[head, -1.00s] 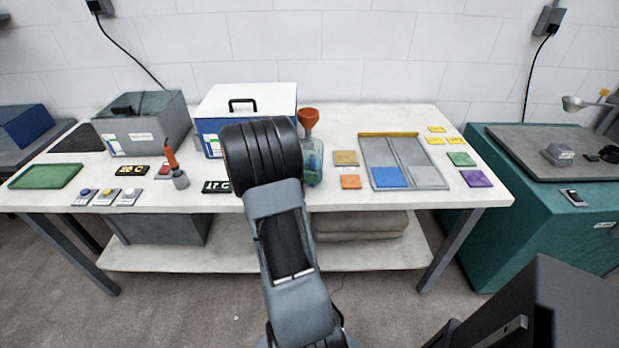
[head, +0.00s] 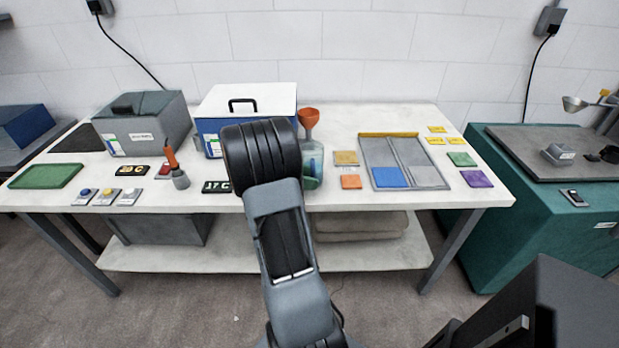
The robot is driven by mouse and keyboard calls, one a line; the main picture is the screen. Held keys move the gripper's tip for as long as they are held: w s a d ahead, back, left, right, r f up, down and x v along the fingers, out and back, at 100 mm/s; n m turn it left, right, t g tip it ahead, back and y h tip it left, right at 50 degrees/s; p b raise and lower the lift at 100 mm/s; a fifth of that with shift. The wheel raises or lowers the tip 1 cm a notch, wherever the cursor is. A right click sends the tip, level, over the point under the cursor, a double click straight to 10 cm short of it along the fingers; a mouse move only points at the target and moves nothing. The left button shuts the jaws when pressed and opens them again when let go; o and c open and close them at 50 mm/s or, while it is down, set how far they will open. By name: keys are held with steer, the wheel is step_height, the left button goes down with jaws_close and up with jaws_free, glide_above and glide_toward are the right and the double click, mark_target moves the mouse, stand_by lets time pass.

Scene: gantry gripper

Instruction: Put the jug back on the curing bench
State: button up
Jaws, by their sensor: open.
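A clear, greenish jug-like vessel (head: 314,162) stands upright on the white-topped table (head: 345,120), with an orange funnel (head: 309,118) at its top. My arm covers its left side. Blue and green patches show on its lower part. I cannot tell for sure that this vessel is the jug, or which surface is the curing bench. My arm reaches up the middle of the view, its black ribbed part in front of the table. My gripper is hidden behind the arm.
A blue-and-white box (head: 248,99) and a grey box (head: 143,122) stand at the back. A divided grey tray (head: 425,165) lies right of the vessel, among coloured tiles. A soldering-iron-like tool (head: 175,165) stands left. A teal bench (head: 500,220) is at the right.

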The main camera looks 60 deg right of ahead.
steer(key=shift+r, duration=0.25)
steer(key=v, duration=1.2)
steer(key=s+a+m+t+y, duration=0.2)
steer(key=a+m+t+y, duration=0.1)
steer(key=a, duration=0.6)
steer(key=s+a+m+t+y, duration=0.2)
steer(key=a+t, duration=0.3)
steer(key=a, duration=0.4)
steer(key=s+a+f+m+t+y, duration=0.1)
steer(key=s+a+m+t+y, duration=0.2)
steer(key=a, duration=0.7)
steer(key=shift+s+m+t+y+p, duration=0.3)
steer(key=shift+t+y+p, duration=0.25)
steer(key=shift+t, duration=0.45)
steer(key=shift+w+a+f, duration=0.1)
